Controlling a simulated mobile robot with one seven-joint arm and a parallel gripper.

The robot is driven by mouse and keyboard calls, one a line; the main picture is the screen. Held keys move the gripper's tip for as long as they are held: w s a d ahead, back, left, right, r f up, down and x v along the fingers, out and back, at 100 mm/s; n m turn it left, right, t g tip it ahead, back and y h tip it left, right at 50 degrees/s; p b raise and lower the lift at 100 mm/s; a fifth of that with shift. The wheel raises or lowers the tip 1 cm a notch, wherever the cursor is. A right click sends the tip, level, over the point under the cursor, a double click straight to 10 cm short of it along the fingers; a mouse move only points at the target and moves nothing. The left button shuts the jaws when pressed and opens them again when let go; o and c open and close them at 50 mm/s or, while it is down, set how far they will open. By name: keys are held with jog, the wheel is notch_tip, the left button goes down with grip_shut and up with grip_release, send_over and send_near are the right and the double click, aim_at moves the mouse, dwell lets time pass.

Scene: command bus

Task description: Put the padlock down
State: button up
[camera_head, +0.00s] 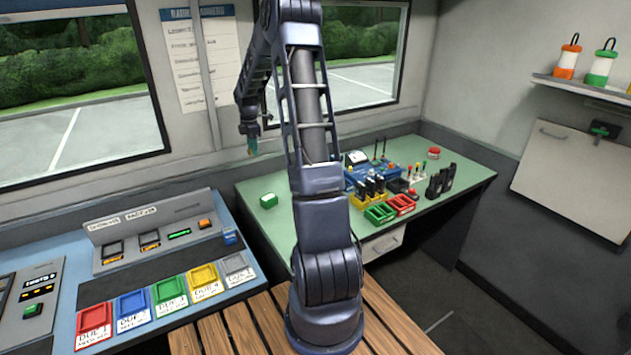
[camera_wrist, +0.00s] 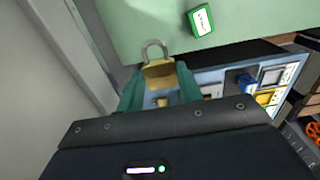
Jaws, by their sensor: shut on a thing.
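The padlock (camera_wrist: 159,72) has a brass body and a grey shackle that points away from my wrist. My gripper (camera_wrist: 160,88) is shut on its body, with a teal finger on each side. In the head view my gripper (camera_head: 252,146) hangs in front of the windows, above the left part of the green table (camera_head: 248,187). The padlock is too small to make out there. In the wrist view the green tabletop (camera_wrist: 120,20) lies beyond the padlock, and the padlock looks clear of it.
A green box (camera_head: 268,200) with a white label lies on the table's left part. Yellow and red bins (camera_head: 400,204), radios (camera_head: 440,181) and a blue rack crowd its middle and right. The console at left carries several coloured trays (camera_head: 170,293). Bare tabletop surrounds the green box.

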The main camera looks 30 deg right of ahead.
aim_at(258, 194)
notch_tip(258, 194, down, 20)
dwell(0.7)
jog(key=shift+f, duration=0.1)
jog(key=o, duration=1)
jog(key=shift+o, duration=0.2)
